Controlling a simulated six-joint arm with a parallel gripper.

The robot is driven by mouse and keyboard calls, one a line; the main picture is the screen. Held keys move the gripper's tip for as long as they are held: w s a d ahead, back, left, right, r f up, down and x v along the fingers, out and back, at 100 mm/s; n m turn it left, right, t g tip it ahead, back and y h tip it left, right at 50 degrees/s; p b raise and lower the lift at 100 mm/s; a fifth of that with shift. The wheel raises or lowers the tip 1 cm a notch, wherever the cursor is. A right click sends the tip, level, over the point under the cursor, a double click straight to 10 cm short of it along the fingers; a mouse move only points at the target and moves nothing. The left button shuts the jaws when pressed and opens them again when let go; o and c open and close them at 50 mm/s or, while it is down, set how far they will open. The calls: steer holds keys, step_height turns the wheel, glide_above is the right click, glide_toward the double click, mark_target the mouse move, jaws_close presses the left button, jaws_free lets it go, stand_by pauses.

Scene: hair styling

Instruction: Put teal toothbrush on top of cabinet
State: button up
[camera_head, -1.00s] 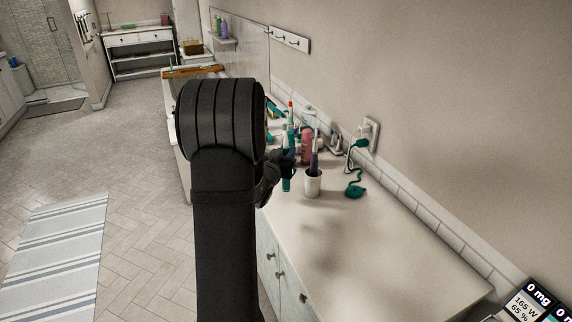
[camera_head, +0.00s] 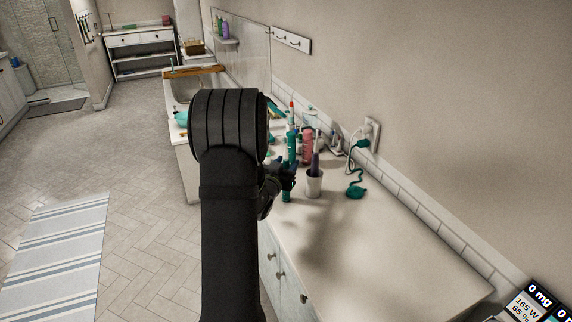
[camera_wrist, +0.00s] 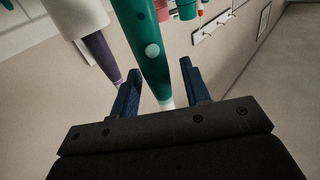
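The teal toothbrush (camera_head: 291,148) stands upright on the near counter, left of a white cup. In the wrist view, which looks upside down, its teal body (camera_wrist: 143,38) with a pale round button passes between my fingers. My gripper (camera_head: 284,178) is at the toothbrush, partly hidden by my arm in the head view. In the wrist view my gripper (camera_wrist: 158,68) is open, with a gap between each blue finger and the toothbrush. A white drawer unit with open shelves (camera_head: 139,38) stands far back; I cannot tell if it is the cabinet.
The white cup (camera_head: 314,187) with a purple brush (camera_head: 316,158) is close on the right. A pink bottle (camera_head: 306,148) and other items stand behind. A teal cord item (camera_head: 356,191) lies farther right. The counter's near right part (camera_head: 390,255) is clear.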

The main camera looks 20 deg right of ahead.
mark_target(285, 155)
steer(key=shift+r, duration=0.2)
steer(key=v, duration=1.2)
steer(key=x, duration=1.2)
steer(key=shift+d, duration=0.1)
steer(key=shift+r, duration=1.6)
